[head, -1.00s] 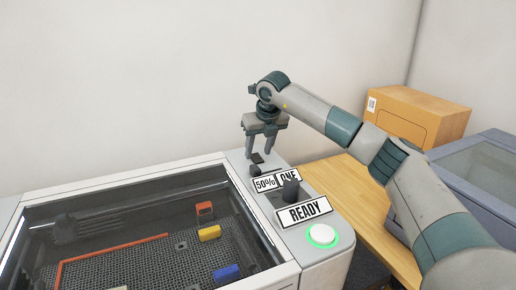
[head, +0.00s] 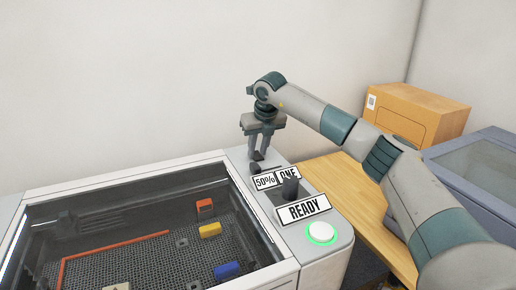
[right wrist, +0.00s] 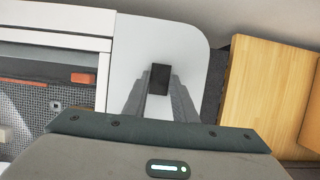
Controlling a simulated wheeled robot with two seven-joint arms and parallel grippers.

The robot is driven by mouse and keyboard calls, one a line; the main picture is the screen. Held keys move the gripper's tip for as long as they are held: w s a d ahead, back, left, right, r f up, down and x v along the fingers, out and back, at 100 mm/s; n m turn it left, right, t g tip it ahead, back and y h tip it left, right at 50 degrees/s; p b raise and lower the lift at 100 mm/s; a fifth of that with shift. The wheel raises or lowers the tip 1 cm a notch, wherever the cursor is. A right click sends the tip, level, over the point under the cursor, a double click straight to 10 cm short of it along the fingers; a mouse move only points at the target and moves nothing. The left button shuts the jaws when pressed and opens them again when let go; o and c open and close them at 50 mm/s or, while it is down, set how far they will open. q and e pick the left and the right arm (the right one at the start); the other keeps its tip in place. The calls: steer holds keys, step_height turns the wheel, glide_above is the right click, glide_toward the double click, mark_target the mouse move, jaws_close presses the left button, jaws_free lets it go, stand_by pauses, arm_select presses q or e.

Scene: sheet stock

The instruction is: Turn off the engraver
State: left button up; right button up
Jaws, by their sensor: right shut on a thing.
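The engraver (head: 110,187) is a pale machine with a dark, see-through top over a mesh bed. Its control panel (head: 330,250) on the right carries a 50% label (head: 264,182), a ONE label (head: 289,175), a READY label (head: 303,208) and a white button (head: 321,231) with a lit green ring. My right gripper (head: 258,156) points down at the panel's far end, shut on a small dark block-like control. That dark block (right wrist: 160,78) shows between the fingertips in the right wrist view. My left gripper is not in view.
A dark upright knob (head: 291,187) stands behind the READY label. Coloured blocks, including yellow (head: 210,230) and blue (head: 227,271), lie on the bed.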

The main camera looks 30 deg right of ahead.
mark_target(260, 159)
steer(key=shift+w+r+g+p, duration=0.3)
steer(key=shift+g+p, duration=0.6)
steer(key=shift+p, duration=0.25)
steer(key=shift+w+f+g+p, duration=0.1)
steer(key=shift+f+g+p, duration=0.05)
steer(key=shift+g+p, duration=0.15)
steer(key=o, duration=1)
steer(key=shift+o, duration=0.2)
steer(key=shift+r+b, duration=0.3)
steer(key=shift+r, duration=0.1)
step_height(260, 159, up, 16)
steer(key=s+b, duration=0.2)
steer(key=b, duration=0.2)
steer(key=shift+s+r, duration=0.15)
steer(key=shift+r, duration=0.05)
